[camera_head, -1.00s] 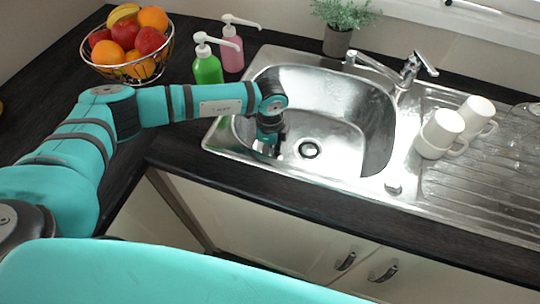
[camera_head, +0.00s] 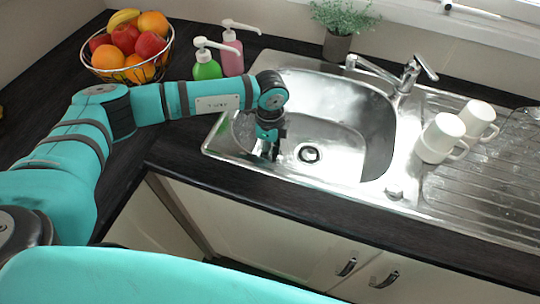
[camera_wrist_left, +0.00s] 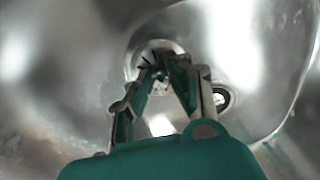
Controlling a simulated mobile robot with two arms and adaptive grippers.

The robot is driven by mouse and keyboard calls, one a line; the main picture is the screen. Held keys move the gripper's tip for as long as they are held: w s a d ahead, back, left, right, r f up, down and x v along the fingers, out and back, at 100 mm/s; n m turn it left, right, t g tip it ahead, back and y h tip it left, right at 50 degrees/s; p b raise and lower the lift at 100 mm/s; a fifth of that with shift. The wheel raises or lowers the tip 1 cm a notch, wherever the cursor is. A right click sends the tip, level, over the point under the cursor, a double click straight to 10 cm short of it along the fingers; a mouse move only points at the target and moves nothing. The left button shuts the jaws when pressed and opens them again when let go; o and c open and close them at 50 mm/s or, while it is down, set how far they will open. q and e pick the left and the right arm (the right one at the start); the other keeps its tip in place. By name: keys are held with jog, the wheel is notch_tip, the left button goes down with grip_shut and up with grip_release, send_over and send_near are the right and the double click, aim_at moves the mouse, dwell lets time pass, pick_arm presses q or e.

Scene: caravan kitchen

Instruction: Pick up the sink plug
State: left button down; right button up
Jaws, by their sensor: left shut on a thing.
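My left gripper (camera_head: 273,152) points down into the left part of the steel sink basin (camera_head: 345,105), beside the drain. In the left wrist view its two fingers (camera_wrist_left: 160,72) meet at the tips, shut on a small round, pale and dark thing, which I take to be the sink plug (camera_wrist_left: 150,48). The fingers cover part of it, and I cannot make it out in the head view. The open-looking dark drain ring (camera_head: 308,153) lies right of the gripper; it also shows in the wrist view (camera_wrist_left: 222,98). My right gripper is not in view.
The faucet (camera_head: 405,75) stands behind the basin. Two white mugs (camera_head: 440,138) stand on the ribbed drainer at right. Green (camera_head: 206,68) and pink (camera_head: 231,55) pump bottles, a potted plant (camera_head: 338,40) and a fruit basket (camera_head: 128,60) line the back. A small round knob (camera_head: 393,191) sits on the front rim.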

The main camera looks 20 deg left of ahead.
pick_arm(q)
notch_tip(320, 180, up, 7)
jog(key=shift+b, duration=0.3)
jog(key=shift+r, duration=0.35)
notch_tip(320, 180, up, 10)
jog(key=p, duration=1)
jog(key=shift+p, duration=0.35)
jog(key=shift+r, duration=0.1)
